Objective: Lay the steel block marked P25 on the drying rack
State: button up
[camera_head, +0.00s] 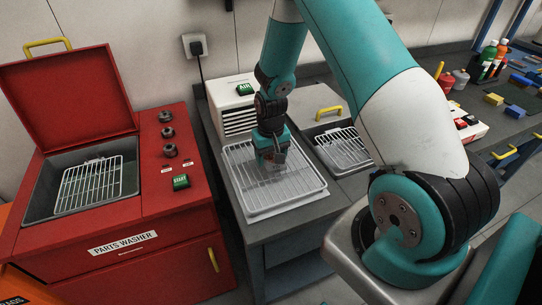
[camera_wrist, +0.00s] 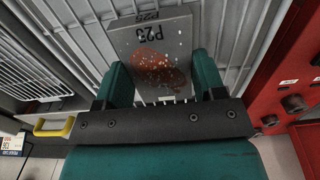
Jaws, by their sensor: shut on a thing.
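The steel block marked P25 (camera_wrist: 152,38) is grey, with a reddish-brown patch and pale specks on the face toward the camera. My gripper (camera_wrist: 160,80) is shut on it, one finger on each side. In the head view my gripper (camera_head: 270,165) points down over the drying rack (camera_head: 298,195), a white wire rack on a pale tray. The rack's wires also show behind the block in the wrist view. The block is mostly hidden by my gripper in the head view. I cannot tell whether it touches the wires.
The red parts washer (camera_head: 130,243) stands open at left with a wire basket (camera_head: 90,183) inside. A white slatted unit (camera_head: 236,118) stands behind the rack. An open-lidded basin (camera_head: 345,148) is at its right. Bottles (camera_head: 490,60) and blocks sit farther right.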

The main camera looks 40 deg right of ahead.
jog(key=shift+f, duration=0.45)
jog(key=shift+f, duration=0.1)
jog(key=shift+f, duration=0.15)
jog(key=o, duration=1.6)
jog(key=shift+c, duration=0.2)
jog(key=shift+r, duration=0.2)
